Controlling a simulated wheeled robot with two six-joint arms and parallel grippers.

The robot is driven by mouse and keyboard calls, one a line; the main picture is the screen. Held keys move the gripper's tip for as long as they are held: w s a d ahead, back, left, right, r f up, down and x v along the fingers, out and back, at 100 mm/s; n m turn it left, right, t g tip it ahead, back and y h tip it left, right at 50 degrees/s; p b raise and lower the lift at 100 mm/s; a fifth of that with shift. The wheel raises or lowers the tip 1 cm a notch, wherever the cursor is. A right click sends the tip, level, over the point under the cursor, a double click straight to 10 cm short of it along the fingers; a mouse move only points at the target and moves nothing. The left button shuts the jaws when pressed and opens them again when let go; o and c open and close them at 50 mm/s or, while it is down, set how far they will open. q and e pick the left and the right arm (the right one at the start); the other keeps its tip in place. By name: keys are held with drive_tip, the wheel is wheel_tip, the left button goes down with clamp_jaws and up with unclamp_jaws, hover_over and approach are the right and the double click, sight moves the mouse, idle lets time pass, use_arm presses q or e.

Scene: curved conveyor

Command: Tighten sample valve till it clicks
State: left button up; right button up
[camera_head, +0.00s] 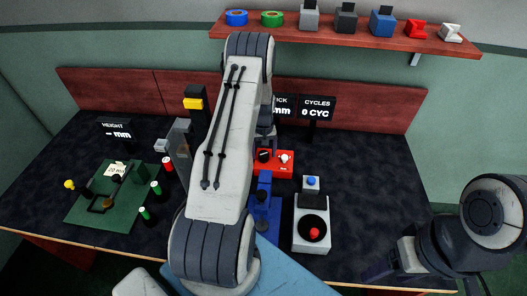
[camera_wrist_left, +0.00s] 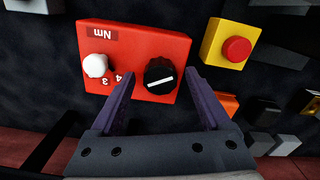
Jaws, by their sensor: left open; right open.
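A red box (camera_head: 273,170) stands mid-table, bearing a white knob (camera_head: 284,158) and a black knob (camera_head: 264,155). In the left wrist view the red box (camera_wrist_left: 150,45) shows "Nm" and the digits 3 and 4. Its black knob (camera_wrist_left: 160,76) has a white line and appears between my open, empty left gripper's fingertips (camera_wrist_left: 160,78); contact cannot be told. The white knob (camera_wrist_left: 95,65) is left of the fingers. No label names the sample valve. My left arm hides much of its gripper in the head view. My right gripper (camera_head: 380,270) is low at the right, partly seen.
A blue device (camera_head: 263,208) and a grey unit with a red knob (camera_head: 312,230) stand in front of the red box. A yellow box with a red button (camera_wrist_left: 230,45) is beside it in the left wrist view. A green mat (camera_head: 110,200) lies left.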

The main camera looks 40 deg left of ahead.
sight(263, 155)
use_arm(q)
clamp_jaws()
drive_tip(key=shift+f+m+b, duration=0.1)
drive_tip(key=shift+m+b, duration=0.6)
drive_tip(key=shift+m, duration=0.3)
drive_tip(key=shift+m+b, duration=0.3)
drive_tip(key=shift+m, duration=0.7)
unclamp_jaws()
wheel_tip(263, 155, up, 11)
drive_tip(key=b, duration=0.2)
drive_tip(key=shift+f, duration=0.15)
